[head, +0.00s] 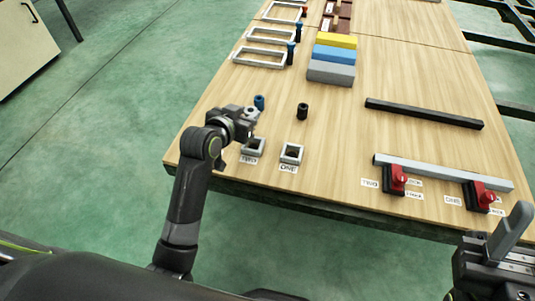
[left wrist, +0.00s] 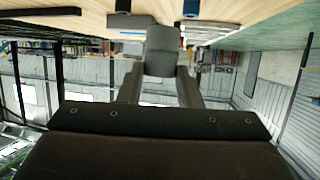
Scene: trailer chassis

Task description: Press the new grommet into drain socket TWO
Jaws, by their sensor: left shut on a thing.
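Drain socket TWO (head: 244,152) is a light grey square frame with a dark opening, labelled TWO, near the table's front-left edge. My left gripper (head: 250,119) is above and just behind it, apart from it. That gripper is shut on a small grey piece, seen between the fingers in the left wrist view (left wrist: 161,48); I take it as the grommet. A blue cylinder (head: 259,102) stands just behind the gripper and a black cylinder (head: 302,111) to its right. My right gripper (head: 508,240) is at the lower right, partly cut off; its jaw opening is unclear.
Drain socket ONE (head: 299,149) sits just right of socket TWO. Grey bar with red clamps (head: 430,171) and a black bar (head: 424,113) lie at the right. Coloured blocks (head: 334,54) and grey frames (head: 259,57) stand farther back. Mid-table is clear.

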